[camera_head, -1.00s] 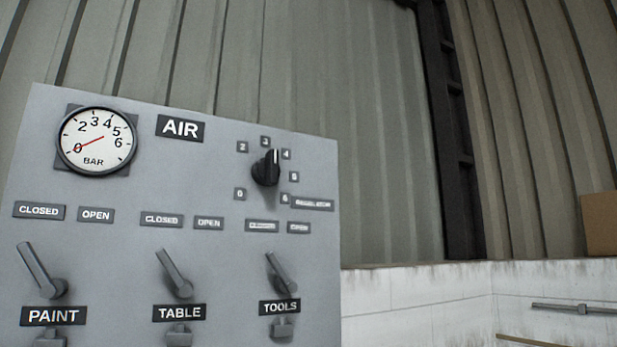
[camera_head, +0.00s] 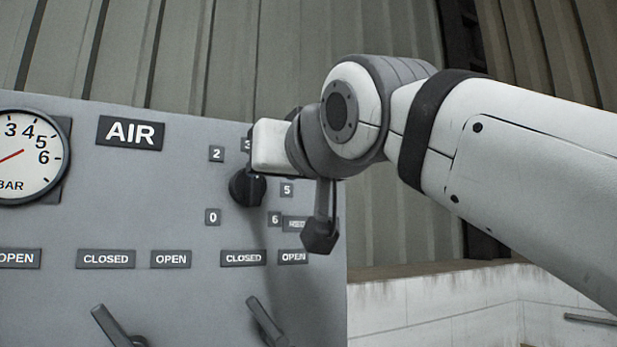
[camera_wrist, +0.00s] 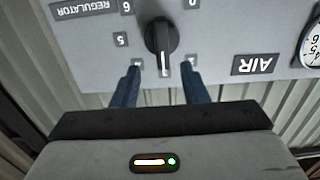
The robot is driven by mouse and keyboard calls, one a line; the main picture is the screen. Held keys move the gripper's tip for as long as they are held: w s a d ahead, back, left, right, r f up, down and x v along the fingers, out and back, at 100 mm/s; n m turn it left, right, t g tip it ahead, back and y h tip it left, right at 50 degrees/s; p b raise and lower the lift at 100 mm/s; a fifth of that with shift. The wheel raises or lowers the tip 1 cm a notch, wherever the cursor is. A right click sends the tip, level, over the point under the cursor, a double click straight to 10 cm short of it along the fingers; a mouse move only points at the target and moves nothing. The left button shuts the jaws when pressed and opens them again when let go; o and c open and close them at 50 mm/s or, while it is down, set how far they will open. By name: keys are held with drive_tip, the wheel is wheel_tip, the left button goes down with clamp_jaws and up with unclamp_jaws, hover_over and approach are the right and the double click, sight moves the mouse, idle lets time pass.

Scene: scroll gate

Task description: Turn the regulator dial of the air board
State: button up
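The regulator dial (camera_head: 247,188) is a black knob on the grey air board (camera_head: 180,190). In the head view my wrist partly covers the number labels above it. In the wrist view, which is upside down, the dial (camera_wrist: 160,42) shows a white line pointing down the picture, between the labels beside my fingers. My gripper (camera_wrist: 162,68) is open, with one blue-grey finger on each side of the dial's lower end. Gaps show on both sides; I cannot tell whether the fingertips reach the knob's depth. The fingers are hidden in the head view.
A pressure gauge (camera_head: 22,155) with a red needle is cut off at the left, beside the AIR label (camera_head: 130,133). Lever handles (camera_head: 267,322) stand out below the dial. A corrugated wall (camera_head: 300,40) is behind, and a low white wall (camera_head: 430,305) is at right.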

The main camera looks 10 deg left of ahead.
sight(254, 183)
drive_tip(key=p+x, duration=0.2)
drive_tip(key=x, duration=0.5)
drive_tip(key=shift+a+p, duration=0.35)
drive_tip(key=shift+p, duration=0.05)
drive_tip(key=shift+w, duration=0.15)
drive_tip(key=shift+c, duration=0.2)
drive_tip(key=shift+r, duration=0.1)
clamp_jaws()
